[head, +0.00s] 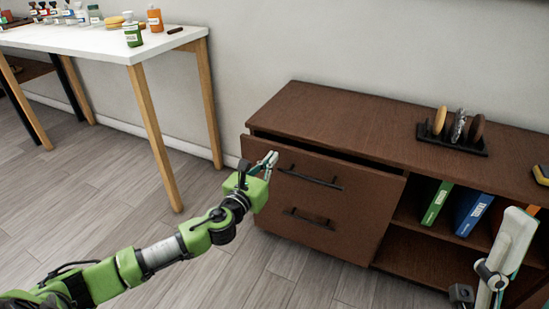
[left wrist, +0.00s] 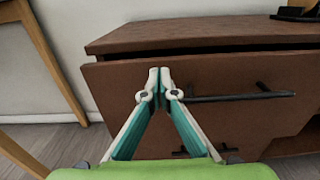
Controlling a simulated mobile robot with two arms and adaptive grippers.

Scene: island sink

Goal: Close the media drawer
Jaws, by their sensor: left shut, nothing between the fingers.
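The media drawer is the upper drawer (head: 350,187) of the dark brown cabinet. It stands slightly open, with a dark gap between its top edge and the cabinet top. Its black bar handle (head: 310,178) is on the front. My left gripper (head: 272,158) is shut and empty, at the upper left part of the drawer front, left of the handle. In the left wrist view, the closed fingertips (left wrist: 160,73) overlap the drawer front (left wrist: 225,78) near its top edge; I cannot tell whether they touch. Part of my right gripper (head: 512,240) shows at the lower right, its jaw state unclear.
A lower drawer with a handle (head: 312,219) is below. Open shelves on the right hold a green binder (head: 436,203) and a blue binder (head: 473,213). A rack (head: 452,142) stands on the cabinet top. A white table (head: 75,40) with bottles is at the left. Floor between is clear.

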